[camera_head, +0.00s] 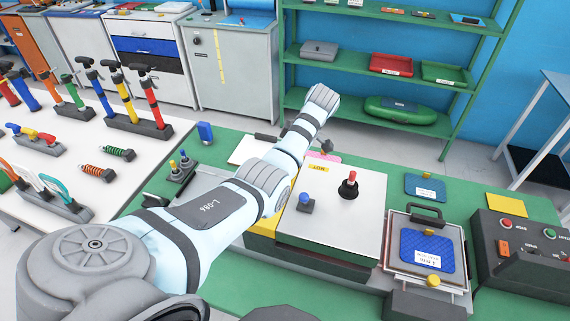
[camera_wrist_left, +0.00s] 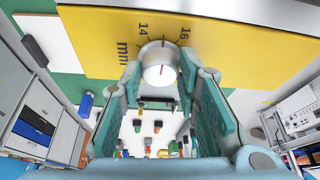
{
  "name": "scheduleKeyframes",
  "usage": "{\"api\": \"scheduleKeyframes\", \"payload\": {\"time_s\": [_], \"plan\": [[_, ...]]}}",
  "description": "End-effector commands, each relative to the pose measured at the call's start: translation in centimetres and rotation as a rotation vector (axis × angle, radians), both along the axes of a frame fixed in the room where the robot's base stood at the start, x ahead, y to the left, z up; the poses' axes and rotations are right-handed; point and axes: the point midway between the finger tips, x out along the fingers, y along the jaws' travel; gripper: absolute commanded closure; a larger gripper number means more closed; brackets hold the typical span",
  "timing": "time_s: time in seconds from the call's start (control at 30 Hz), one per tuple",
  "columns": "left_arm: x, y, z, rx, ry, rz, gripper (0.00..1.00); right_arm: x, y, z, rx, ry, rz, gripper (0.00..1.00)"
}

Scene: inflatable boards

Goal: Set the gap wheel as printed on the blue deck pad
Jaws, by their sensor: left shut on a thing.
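The gap wheel (camera_wrist_left: 160,66) is a pale grey round knob on a yellow face printed with 14, 16 and mm. A thin red mark shows on it, between the two numbers. My left gripper (camera_wrist_left: 160,77) is shut on the wheel, one finger on each side. In the head view my left arm reaches over the left side of the machine (camera_head: 340,210); its fingers and the wheel are hidden there. The blue deck pad (camera_head: 428,249) lies on a framed plate right of the machine; its white label is too small to read. My right gripper is not in view.
The machine's top carries a red-black knob (camera_head: 348,186) and a blue knob (camera_head: 306,202). A second blue pad (camera_head: 425,187) lies behind the framed plate. A dark control box (camera_head: 525,250) stands at right. Tool racks fill the white table (camera_head: 75,150) at left.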

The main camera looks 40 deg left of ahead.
Motion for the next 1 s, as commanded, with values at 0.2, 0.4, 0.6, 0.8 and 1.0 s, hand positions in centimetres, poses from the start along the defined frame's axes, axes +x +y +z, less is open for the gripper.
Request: {"api": "scheduleKeyframes", "payload": {"time_s": [0.2, 0.4, 0.6, 0.8, 1.0], "plan": [[0.2, 0.3, -0.4, 0.004, -0.004, 0.2, 0.98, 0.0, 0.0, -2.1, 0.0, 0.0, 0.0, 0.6], [0.3, 0.4, -0.7, 0.003, -0.004, 0.356, 0.98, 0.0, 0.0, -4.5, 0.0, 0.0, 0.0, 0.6], [0.5, 0.4, -0.9, 0.003, -0.004, 0.466, 0.98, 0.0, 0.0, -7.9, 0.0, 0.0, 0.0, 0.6], [0.3, 0.4, -0.5, 0.002, -0.005, 0.521, 0.98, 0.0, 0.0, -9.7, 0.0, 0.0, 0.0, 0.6], [0.2, 0.3, -0.3, 0.001, 0.001, 0.536, 0.98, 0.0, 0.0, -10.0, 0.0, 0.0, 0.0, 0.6]]}}
